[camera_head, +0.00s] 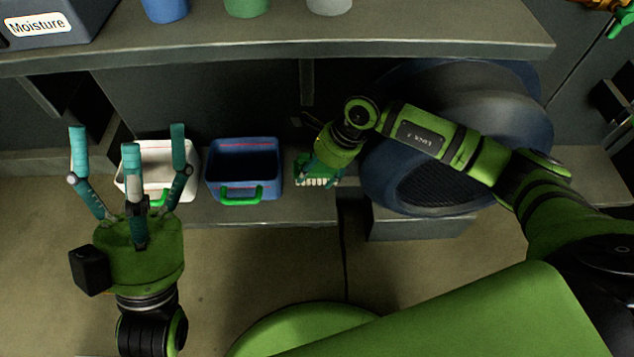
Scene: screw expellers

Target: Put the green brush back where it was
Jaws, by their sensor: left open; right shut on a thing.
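The green brush (318,181), with pale bristles, is at the right end of the lower shelf's visible front, right of the blue bin. My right gripper (322,165) is shut on it; the fingers and the arm's wrist hide much of the brush. I cannot tell whether the brush touches the shelf. My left gripper (132,145) is open and empty, its three teal fingers pointing up in front of the white bin.
A white bin (128,176) and a blue bin (243,160) with green handles stand on the lower shelf (300,213). A large blue-grey round machine part (462,190) is at the right. An upper shelf (400,40) holds cups and a box labelled Moisture (45,25).

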